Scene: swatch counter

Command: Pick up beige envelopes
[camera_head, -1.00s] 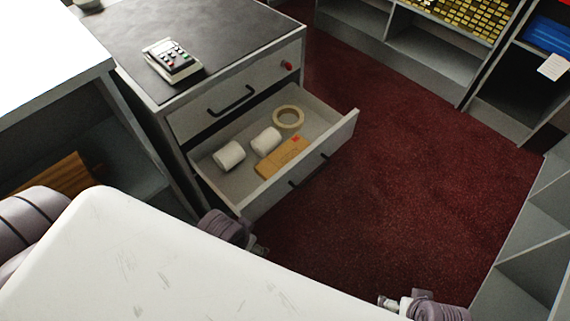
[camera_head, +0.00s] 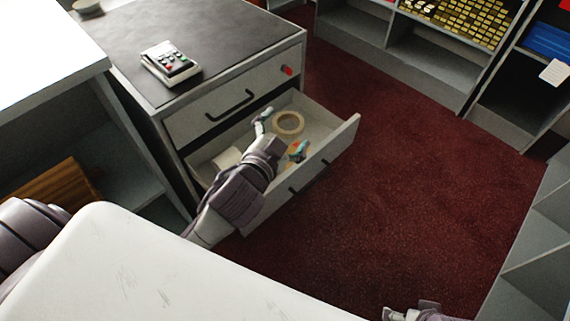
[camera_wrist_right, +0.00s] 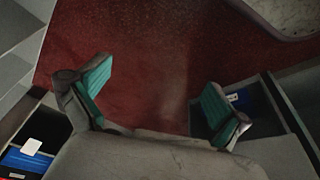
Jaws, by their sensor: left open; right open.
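The tan envelopes, with a red mark on top, lie in the open drawer (camera_head: 341,133) in the head view. They are now almost wholly hidden behind my left gripper (camera_head: 281,137), which reaches over the drawer from its near left side with its jaws open. One finger shows near the tape ring and the other near the envelopes' right end. I cannot tell whether either finger touches them. My right gripper (camera_wrist_right: 157,97) is open and empty over the red floor in the right wrist view. Part of it shows at the bottom edge of the head view (camera_head: 411,313).
A tape ring (camera_head: 288,123) and a white roll (camera_head: 226,158) are in the drawer; a second roll is hidden. A card terminal (camera_head: 171,63) stands on the dark countertop (camera_head: 215,38). Grey shelves (camera_head: 430,62) line the back and right. The red carpet (camera_head: 410,190) is clear.

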